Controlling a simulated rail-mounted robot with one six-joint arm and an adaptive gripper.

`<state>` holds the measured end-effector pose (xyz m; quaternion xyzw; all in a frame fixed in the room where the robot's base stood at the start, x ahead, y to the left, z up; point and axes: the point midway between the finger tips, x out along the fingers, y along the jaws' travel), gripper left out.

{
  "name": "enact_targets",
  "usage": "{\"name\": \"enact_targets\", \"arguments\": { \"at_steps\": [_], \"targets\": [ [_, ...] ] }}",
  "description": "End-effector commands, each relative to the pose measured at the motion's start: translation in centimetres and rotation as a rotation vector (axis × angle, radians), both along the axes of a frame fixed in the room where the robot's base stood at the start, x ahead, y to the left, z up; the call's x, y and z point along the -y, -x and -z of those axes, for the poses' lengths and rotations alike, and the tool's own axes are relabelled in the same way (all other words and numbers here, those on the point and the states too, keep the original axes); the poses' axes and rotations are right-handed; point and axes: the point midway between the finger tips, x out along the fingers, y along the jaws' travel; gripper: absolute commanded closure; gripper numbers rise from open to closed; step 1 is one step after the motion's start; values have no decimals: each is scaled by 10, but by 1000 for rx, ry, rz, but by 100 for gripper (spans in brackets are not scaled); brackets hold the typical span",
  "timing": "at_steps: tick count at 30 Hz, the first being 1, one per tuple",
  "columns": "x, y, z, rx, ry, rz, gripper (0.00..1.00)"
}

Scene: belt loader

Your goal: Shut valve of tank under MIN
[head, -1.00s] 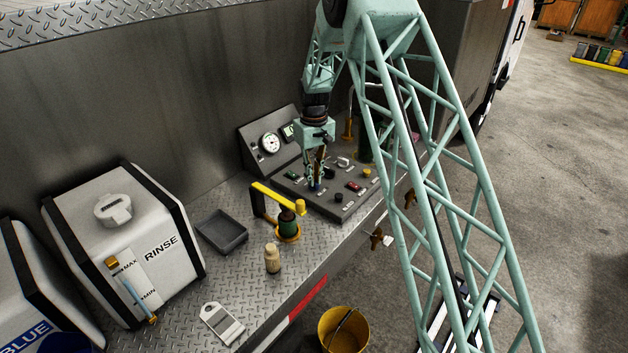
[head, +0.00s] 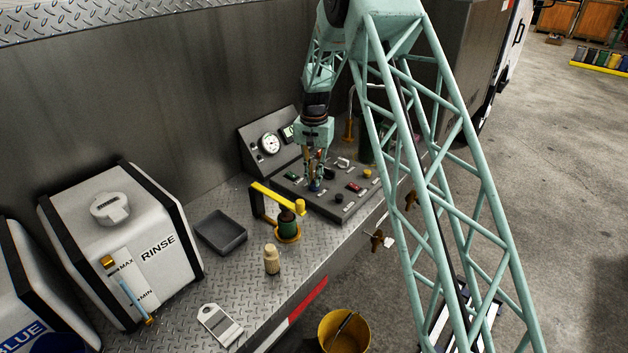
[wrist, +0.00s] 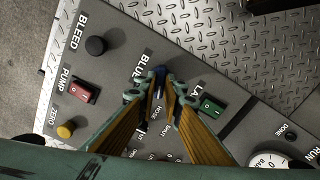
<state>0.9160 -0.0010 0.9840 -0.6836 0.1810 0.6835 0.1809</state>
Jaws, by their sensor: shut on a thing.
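My gripper (head: 315,185) points down at the control panel (head: 322,205). In the wrist view my gripper (wrist: 162,95) has its fingertips shut on a small dark blue knob (wrist: 159,74) beside the label that starts with BLUE. Its base is partly hidden by the fingers. The white RINSE tank (head: 115,235) stands at the left, with a sight tube (head: 133,300) between MAX and MIN marks; light blue shows in it down to the MIN mark. The BLUE tank (head: 22,290) is cut off at the left edge, and its level is not in view.
The panel also has a black knob (wrist: 96,46), a red PUMP switch (wrist: 82,90), a yellow ZERO button (wrist: 66,130) and a green switch (wrist: 208,107).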

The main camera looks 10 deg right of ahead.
Motion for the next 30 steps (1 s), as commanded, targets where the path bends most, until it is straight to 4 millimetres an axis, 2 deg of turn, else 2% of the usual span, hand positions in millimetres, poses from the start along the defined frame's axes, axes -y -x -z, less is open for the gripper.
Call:
{"name": "enact_targets", "arguments": {
  "at_steps": [15, 30],
  "targets": [
    [0, 0, 0, -1, -1, 335, 100],
    [0, 0, 0, -1, -1, 406, 100]
  ]
}}
